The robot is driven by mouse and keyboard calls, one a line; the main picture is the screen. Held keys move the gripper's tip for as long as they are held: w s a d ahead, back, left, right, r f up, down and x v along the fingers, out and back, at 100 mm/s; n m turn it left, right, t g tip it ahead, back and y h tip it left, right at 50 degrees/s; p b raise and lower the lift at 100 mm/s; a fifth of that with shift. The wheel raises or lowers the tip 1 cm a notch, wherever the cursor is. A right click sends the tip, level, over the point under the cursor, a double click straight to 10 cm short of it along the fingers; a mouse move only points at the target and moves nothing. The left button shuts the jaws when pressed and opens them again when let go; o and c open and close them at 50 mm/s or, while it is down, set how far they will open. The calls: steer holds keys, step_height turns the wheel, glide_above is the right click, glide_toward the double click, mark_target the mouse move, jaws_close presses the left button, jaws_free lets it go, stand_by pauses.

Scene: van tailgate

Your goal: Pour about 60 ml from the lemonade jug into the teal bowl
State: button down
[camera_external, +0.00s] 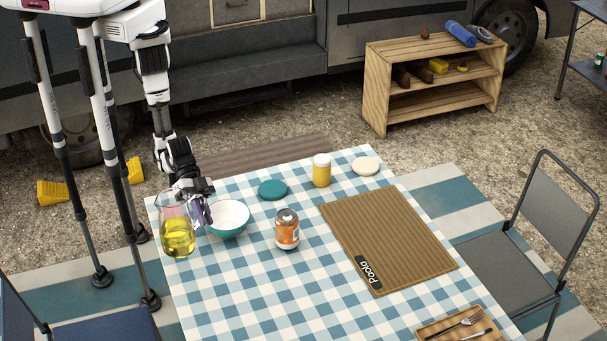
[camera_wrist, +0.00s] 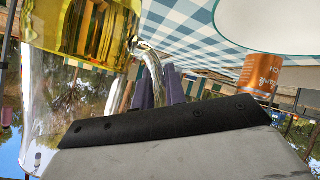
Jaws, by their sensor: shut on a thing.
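The lemonade jug (camera_external: 178,238) is clear glass with yellow liquid in its lower part. It looks about upright at the table's left corner; I cannot tell whether its base touches the cloth. My gripper (camera_external: 203,213) is shut on the jug's handle, on the jug's right side. In the wrist view the jug (camera_wrist: 75,28) fills the upper left, with its glass handle between my purple fingers (camera_wrist: 165,88). The teal bowl (camera_external: 228,231), white inside, stands just right of my gripper and looks empty. Its rim also shows in the wrist view (camera_wrist: 270,48).
An orange-labelled jar (camera_external: 287,230) stands right of the bowl. A teal disc (camera_external: 272,189), a yellow white-capped jar (camera_external: 321,171) and a cream disc (camera_external: 365,166) lie farther back. A brown mat (camera_external: 390,235) covers the right.

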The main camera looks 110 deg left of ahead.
steer(key=w+a+r+n+t+y+p, duration=0.1)
steer(key=w+a+n+y, duration=0.15)
steer(key=a, duration=0.75)
steer(key=w+a+r+n+t+y, duration=0.1)
steer(key=w+a+r, duration=0.15)
steer(key=a, duration=0.85)
steer(key=shift+n+t+y, duration=0.3)
steer(key=shift+n+y, duration=0.45)
steer(key=shift+y, duration=0.1)
steer(key=s+a+f, duration=0.1)
steer(key=a+f, duration=0.1)
steer(key=a, duration=0.2)
steer(key=s+a+f, duration=0.1)
steer(key=a, duration=0.3)
steer(key=a+f, duration=0.2)
steer(key=a, duration=0.2)
steer(key=shift+s+f, duration=0.3)
steer(key=shift+s, duration=0.1)
steer(key=shift+r, duration=0.1)
steer(key=d+r+m+y+p, duration=0.4)
steer(key=d+r+m+y, duration=0.1)
steer(key=r+m+y, duration=0.1)
steer(key=shift+d+r+t+y, duration=0.2)
steer(key=shift+r+t+y, duration=0.1)
steer(key=shift+y, duration=0.6)
